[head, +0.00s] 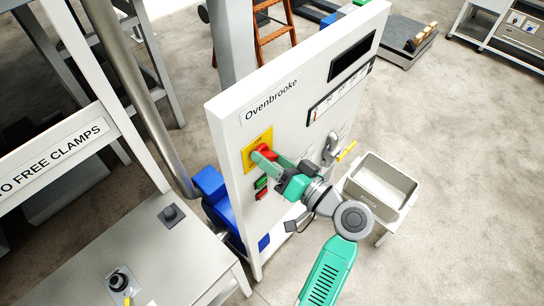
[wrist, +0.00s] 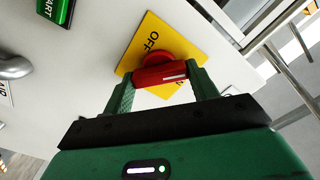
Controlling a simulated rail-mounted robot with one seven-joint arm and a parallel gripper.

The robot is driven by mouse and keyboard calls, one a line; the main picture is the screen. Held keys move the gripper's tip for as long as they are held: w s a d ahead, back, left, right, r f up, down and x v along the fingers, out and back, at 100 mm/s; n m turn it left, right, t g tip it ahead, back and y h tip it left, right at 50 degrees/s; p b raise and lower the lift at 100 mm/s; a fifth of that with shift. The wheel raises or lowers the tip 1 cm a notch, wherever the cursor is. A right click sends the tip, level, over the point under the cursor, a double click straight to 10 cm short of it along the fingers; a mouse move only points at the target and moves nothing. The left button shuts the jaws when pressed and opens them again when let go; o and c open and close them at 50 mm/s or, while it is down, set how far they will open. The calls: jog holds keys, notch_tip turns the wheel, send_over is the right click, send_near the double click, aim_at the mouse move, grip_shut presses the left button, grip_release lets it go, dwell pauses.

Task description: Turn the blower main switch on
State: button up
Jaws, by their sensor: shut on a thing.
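The blower main switch is a red rotary handle (head: 265,152) on a yellow plate (head: 248,154) on the white Ovenbrooke panel (head: 290,125). My gripper (head: 270,158) reaches the panel from the right and is shut on the red handle. It also shows in the wrist view (wrist: 161,82).
Below the switch are a green button (head: 261,182) and a red button (head: 262,194). A silver handle (head: 331,148) sticks out of the panel to the right of my gripper. A grey bin (head: 380,185) stands right of the panel. Open floor lies further right.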

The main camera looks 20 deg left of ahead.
jog(key=m+p, duration=0.2)
jog(key=m, duration=0.2)
jog(key=shift+r+m, duration=0.15)
jog(key=shift+m, duration=0.15)
jog(key=shift+m+p, duration=1.5)
jog(key=shift+m, duration=1)
jog(key=shift+f, duration=0.2)
jog(key=o, duration=1)
jog(key=b+v, duration=0.1)
jog(key=v, duration=0.7)
jog(key=shift+b, duration=0.3)
